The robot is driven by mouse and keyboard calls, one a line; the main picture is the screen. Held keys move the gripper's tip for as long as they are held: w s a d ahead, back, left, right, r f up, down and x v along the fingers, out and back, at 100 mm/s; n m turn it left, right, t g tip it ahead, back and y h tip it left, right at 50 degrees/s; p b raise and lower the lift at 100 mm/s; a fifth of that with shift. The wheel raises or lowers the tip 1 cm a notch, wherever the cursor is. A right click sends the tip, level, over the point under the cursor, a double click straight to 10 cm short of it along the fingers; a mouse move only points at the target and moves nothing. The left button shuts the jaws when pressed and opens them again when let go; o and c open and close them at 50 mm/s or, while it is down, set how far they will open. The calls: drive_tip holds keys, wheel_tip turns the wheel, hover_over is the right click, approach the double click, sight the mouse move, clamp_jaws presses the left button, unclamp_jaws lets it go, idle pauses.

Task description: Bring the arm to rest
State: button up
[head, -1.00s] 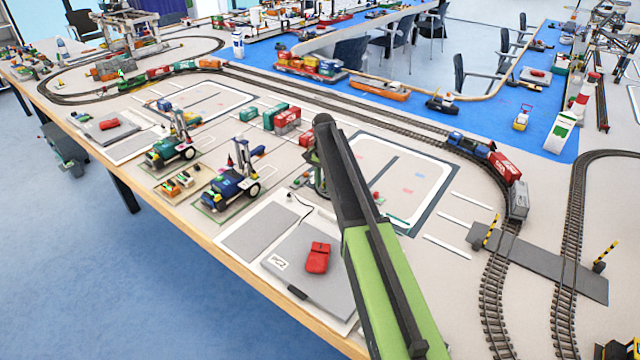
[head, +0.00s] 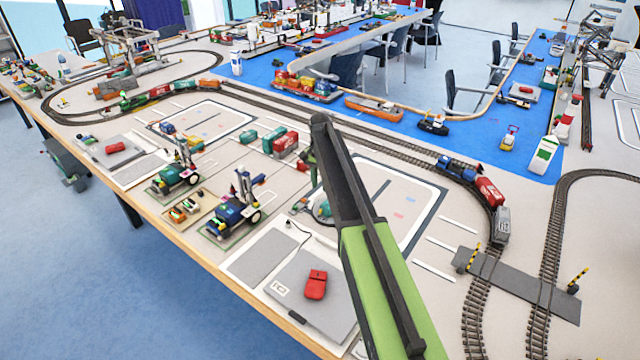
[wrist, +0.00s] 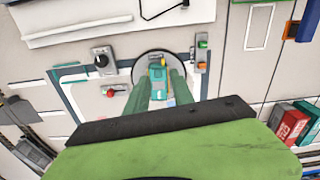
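My green and black arm (head: 362,235) reaches up from the bottom of the head view over the table's near half. Its gripper is largely hidden behind the arm there. In the wrist view my gripper (wrist: 161,82) shows two dark green fingers spread apart. Between and beyond them is a teal block-like thing (wrist: 157,74) over a round grey disc (wrist: 149,58). I cannot tell whether the fingers touch it.
Blue (head: 236,212) and green (head: 176,176) vehicles stand left of my arm. A red item (head: 315,284) lies on a grey panel near the front edge. Track with a train (head: 487,190) curves at right. Blue floor is clear at lower left.

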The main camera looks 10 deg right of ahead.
wheel_tip(320, 180, up, 4)
drive_tip(key=shift+f+p, duration=0.1)
drive_tip(key=shift+p, duration=0.95)
drive_tip(key=s+d+f+n+b, duration=0.1)
drive_tip(key=s+n, duration=0.6)
drive_tip(key=s, duration=2.7)
drive_tip(key=shift+d+n, duration=0.3)
drive_tip(key=shift+d, duration=0.3)
drive_tip(key=shift+s+f, duration=0.1)
